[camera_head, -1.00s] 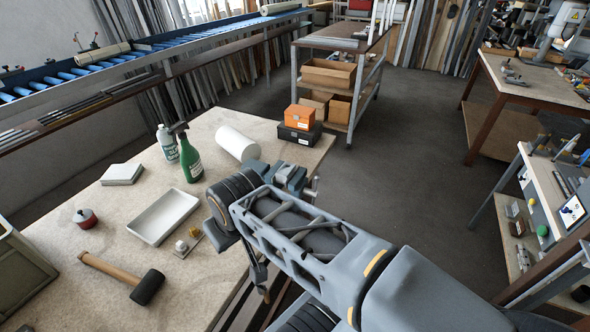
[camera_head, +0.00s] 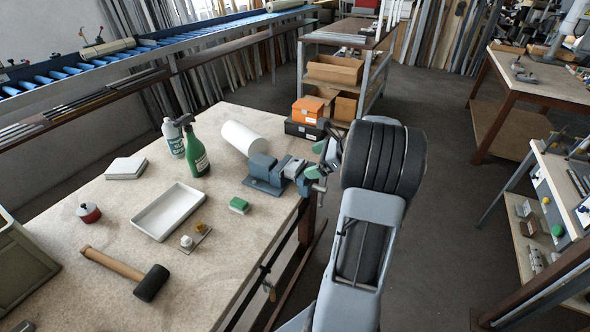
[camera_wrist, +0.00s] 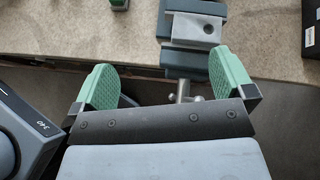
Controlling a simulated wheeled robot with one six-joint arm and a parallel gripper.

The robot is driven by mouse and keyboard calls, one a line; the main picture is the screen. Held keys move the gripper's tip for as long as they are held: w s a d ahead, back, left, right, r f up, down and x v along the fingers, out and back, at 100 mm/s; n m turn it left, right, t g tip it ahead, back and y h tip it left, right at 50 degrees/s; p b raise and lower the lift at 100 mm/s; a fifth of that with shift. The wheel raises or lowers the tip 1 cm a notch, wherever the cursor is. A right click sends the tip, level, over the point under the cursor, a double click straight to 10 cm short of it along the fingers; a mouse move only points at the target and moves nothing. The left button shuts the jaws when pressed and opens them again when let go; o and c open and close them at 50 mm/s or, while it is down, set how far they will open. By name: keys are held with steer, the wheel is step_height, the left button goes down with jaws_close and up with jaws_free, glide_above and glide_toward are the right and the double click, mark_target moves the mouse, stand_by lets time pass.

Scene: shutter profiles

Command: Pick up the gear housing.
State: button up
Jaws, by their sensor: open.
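I cannot tell any object apart as the gear housing for certain. A small red round part (camera_head: 88,212) with a dark knob sits at the left of the workbench (camera_head: 110,235). A small plate with a yellow and a white knob (camera_head: 195,238) lies near the white tray (camera_head: 167,212). My gripper (camera_head: 322,160) is beside the blue-grey vise (camera_head: 268,174) at the bench's right edge. The wrist view shows my gripper (camera_wrist: 163,68) open, its green pads wide apart with nothing held. The vise (camera_wrist: 193,28) is ahead of the pads there.
Open floor (camera_head: 445,215) is to the right.

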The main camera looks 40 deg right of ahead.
steer(key=d+f+m+t, duration=0.2)
steer(key=d+m, duration=0.1)
steer(key=d, duration=0.2)
steer(key=p, duration=0.1)
glide_toward(295, 163)
steer(key=shift+w+a+f+h, duration=0.15)
steer(key=shift+w+a+f, duration=0.2)
steer(key=shift+w+a, duration=0.15)
steer(key=shift+w+a+f+h, duration=0.15)
steer(key=shift+w+a+f, duration=0.2)
steer(key=shift+w, duration=0.2)
steer(key=shift+p+x, duration=0.9)
steer(key=shift+x, duration=2.35)
steer(key=shift+d, duration=0.1)
steer(key=shift+c, duration=0.2)
steer(key=c, duration=0.9)
steer(key=shift+w, duration=0.1)
steer(key=shift+c, duration=0.4)
steer(key=shift+r, duration=0.15)
